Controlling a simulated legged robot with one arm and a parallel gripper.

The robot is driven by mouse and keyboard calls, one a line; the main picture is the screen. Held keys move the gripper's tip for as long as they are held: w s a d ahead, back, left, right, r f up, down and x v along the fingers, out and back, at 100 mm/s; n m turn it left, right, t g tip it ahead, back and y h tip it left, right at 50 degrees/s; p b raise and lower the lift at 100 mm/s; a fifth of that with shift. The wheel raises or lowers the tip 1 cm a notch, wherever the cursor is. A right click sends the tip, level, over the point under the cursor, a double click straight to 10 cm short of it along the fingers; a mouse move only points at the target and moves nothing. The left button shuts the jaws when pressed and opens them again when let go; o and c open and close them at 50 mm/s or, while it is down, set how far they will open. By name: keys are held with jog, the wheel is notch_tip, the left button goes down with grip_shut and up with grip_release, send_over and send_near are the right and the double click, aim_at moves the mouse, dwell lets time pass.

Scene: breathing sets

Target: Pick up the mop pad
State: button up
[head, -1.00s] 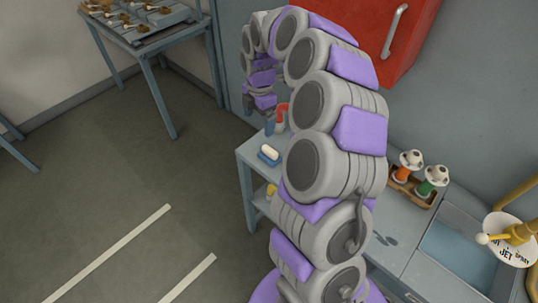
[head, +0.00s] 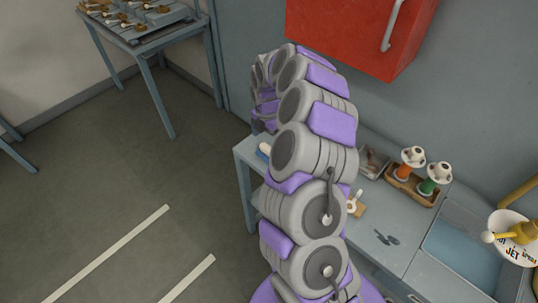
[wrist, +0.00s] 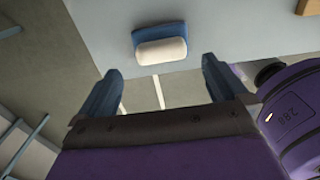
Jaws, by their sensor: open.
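A white rounded block on a blue base (wrist: 160,48), the likeliest mop pad, lies on the grey bench top in the wrist view. In the head view only a small blue and white part of it (head: 264,149) shows at the bench's left end, beside my arm. I cannot tell for sure that it is the mop pad. My gripper (wrist: 161,70) is open and empty in the wrist view. Its two dark blue fingers are spread below the block in the picture, apart from it. In the head view my arm hides most of the gripper end.
The grey bench (head: 400,231) runs along the wall. It holds a wooden rack (head: 411,187) with orange and green white-topped items, and a blue-grey basin (head: 466,250). A red cabinet (head: 345,35) hangs above. A table (head: 150,33) with several small items stands back left. Floor at left is clear.

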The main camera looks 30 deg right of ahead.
aim_at(267, 148)
jog(key=shift+a+f, duration=0.2)
jog(key=shift+f, duration=0.3)
jog(key=shift+a+f, duration=0.15)
jog(key=shift+f, duration=0.35)
notch_tip(267, 148, down, 4)
jog(key=shift+s+d+r+b, duration=0.1)
jog(key=shift+r+b, duration=0.1)
jog(key=shift+b, duration=0.7)
jog(key=shift+d+f, duration=0.2)
jog(key=shift+f, duration=0.2)
jog(key=shift+c, duration=0.2)
jog(key=shift+a+r, duration=0.1)
jog(key=c, duration=0.7)
jog(key=shift+c, duration=0.2)
jog(key=shift+r, duration=0.4)
notch_tip(267, 148, up, 3)
jog(key=shift+f+p, duration=0.1)
jog(key=shift+p, duration=0.6)
jog(key=s+d+r+p, duration=0.1)
jog(key=s+p, duration=0.1)
jog(key=s, duration=1.4)
jog(key=shift+r, duration=0.2)
